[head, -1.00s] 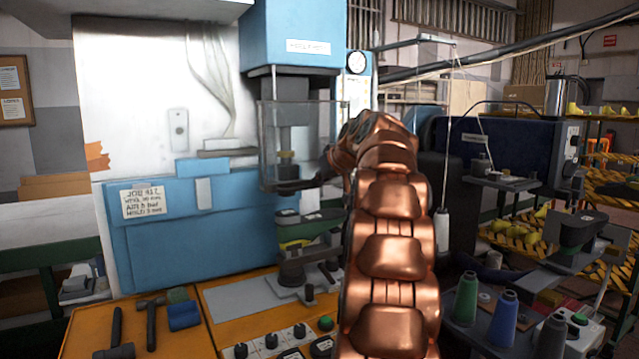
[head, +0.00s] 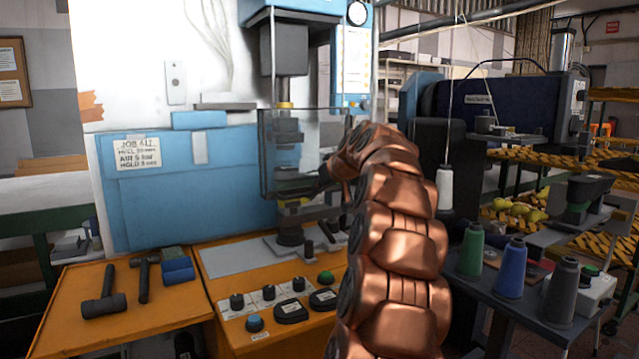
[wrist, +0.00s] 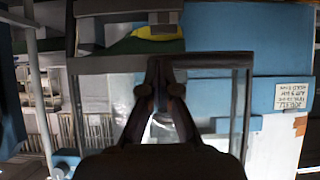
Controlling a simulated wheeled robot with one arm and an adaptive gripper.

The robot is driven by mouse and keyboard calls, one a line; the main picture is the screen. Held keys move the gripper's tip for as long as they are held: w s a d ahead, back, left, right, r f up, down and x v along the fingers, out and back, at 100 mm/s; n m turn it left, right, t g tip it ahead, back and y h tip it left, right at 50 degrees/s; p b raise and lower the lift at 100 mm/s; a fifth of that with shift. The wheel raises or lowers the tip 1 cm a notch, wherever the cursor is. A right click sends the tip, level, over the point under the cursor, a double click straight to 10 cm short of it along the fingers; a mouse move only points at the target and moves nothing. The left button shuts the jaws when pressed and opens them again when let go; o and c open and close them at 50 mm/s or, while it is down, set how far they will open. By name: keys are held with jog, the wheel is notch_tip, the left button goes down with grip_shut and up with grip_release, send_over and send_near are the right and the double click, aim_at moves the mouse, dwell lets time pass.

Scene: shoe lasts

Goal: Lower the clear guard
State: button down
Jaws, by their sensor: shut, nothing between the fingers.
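The clear guard (head: 308,135) is a see-through box with a dark frame, hanging in front of the blue press. Its lower edge is just above the press bed, around the upper part of a green and yellow shoe last (head: 293,207). My gripper (head: 312,184) is shut and empty at the guard's lower front edge. In the wrist view the picture is upside down: the shut fingertips (wrist: 160,68) are at the guard's lower bar (wrist: 205,61), seemingly touching it. The last (wrist: 155,33) shows beyond that bar. My arm hides the guard's right side in part.
The orange bench (head: 235,335) carries a control panel with knobs and a green button (head: 326,277). Hammers (head: 105,295) lie at left. Thread spools (head: 510,268) stand on a dark table at right. A job card (head: 138,153) is on the blue press body.

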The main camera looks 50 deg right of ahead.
jog(key=shift+f+b, duration=0.3)
jog(key=shift+f, duration=0.65)
jog(key=shift+r, duration=0.1)
jog(key=w+r+p+v, duration=0.1)
jog(key=r+v, duration=0.1)
jog(key=v, duration=1)
jog(key=shift+r+p, duration=0.35)
jog(key=shift+r, duration=0.05)
jog(key=shift+d, duration=0.1)
